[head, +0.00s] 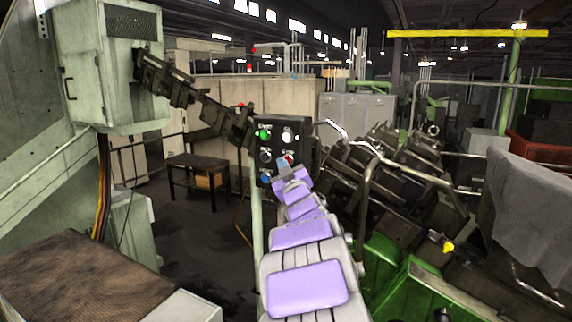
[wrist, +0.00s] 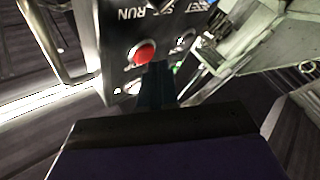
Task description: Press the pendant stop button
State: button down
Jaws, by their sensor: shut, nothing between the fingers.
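The pendant is a black box (head: 277,128) on a pale post, with a green button (head: 263,134), a white button (head: 287,136), a dark knob (head: 265,156) and a blue button (head: 265,179) on its face. The red button (wrist: 142,53) shows clearly in the wrist view and partly in the head view (head: 289,157). My gripper (head: 283,163) is shut and empty, in front of the panel's lower right. In the wrist view my gripper's tip (wrist: 157,70) lies just right of and below the red button. I cannot tell if it touches the panel.
A bent metal handrail (head: 365,185) and dark machinery stand close to the right. A dark jointed support arm (head: 190,95) runs from the upper left to the pendant. A small table (head: 195,165) stands behind at left, with open floor around it.

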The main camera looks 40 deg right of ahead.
jog(key=shift+s+a, duration=0.15)
jog(key=shift+a, duration=0.2)
jog(key=a+b, duration=0.1)
jog(key=s+a+b, duration=0.1)
jog(key=a, duration=0.1)
jog(key=s+a, duration=0.1)
jog(key=shift+a+b, duration=0.35)
jog(key=shift+b, duration=0.05)
jog(key=shift+d, duration=0.15)
dwell(0.5)
jog(key=shift+w, duration=0.1)
